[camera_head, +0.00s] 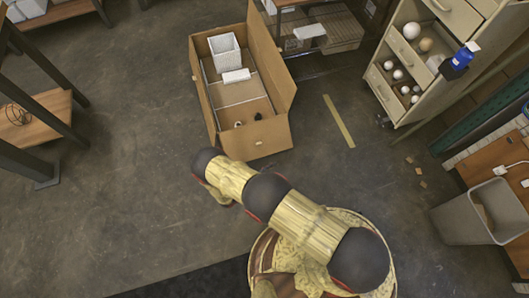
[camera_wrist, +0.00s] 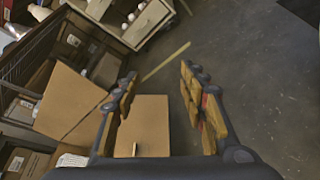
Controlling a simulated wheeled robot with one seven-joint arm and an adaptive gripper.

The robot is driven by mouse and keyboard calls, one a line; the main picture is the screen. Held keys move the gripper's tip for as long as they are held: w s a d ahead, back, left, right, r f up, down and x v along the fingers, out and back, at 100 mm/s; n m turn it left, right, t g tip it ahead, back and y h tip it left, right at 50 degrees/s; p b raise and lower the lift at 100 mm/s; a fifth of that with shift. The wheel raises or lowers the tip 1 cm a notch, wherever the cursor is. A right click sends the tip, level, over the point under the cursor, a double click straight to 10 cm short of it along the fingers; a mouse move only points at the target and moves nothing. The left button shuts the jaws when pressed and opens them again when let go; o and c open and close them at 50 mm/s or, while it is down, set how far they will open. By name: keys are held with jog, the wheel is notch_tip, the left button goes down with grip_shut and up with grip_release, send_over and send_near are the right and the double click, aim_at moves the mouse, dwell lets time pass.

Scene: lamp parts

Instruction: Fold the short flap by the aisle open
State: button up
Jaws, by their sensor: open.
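A long open cardboard box (camera_head: 203,88) stands on the floor in the head view. A tan cardboard panel with a small pale mark, the near short end (camera_head: 270,136), faces my arm; I cannot tell there whether it is flap or wall. A tall long flap (camera_head: 272,58) leans outward on the right side and shows in the wrist view (camera_wrist: 68,100). My gripper (camera_wrist: 158,95) is open and empty in the wrist view. A flat cardboard panel (camera_wrist: 150,125) shows beyond and between its fingers; contact cannot be told.
A white basket (camera_head: 226,53) and a small white box (camera_head: 236,76) are inside the cardboard box. A shelf cart (camera_head: 412,62) with white balls stands right. A grey bin (camera_head: 470,222) is at lower right. Clear floor lies left and around a yellow floor strip (camera_head: 339,121).

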jog(key=w+a+f+m+t+y, duration=0.2)
jog(key=w+a+f+t+y, duration=0.3)
jog(key=a, duration=0.3)
jog(key=w+d+t+b, duration=0.1)
jog(key=w+d, duration=0.3)
jog(key=w, duration=0.4)
jog(key=shift+h+b, duration=0.3)
jog(key=shift+b, duration=0.4)
jog(key=shift+w, duration=0.1)
jog(key=shift+c, duration=1)
grip_shut()
jog(key=c, duration=0.8)
grip_release()
jog(key=o, duration=1)
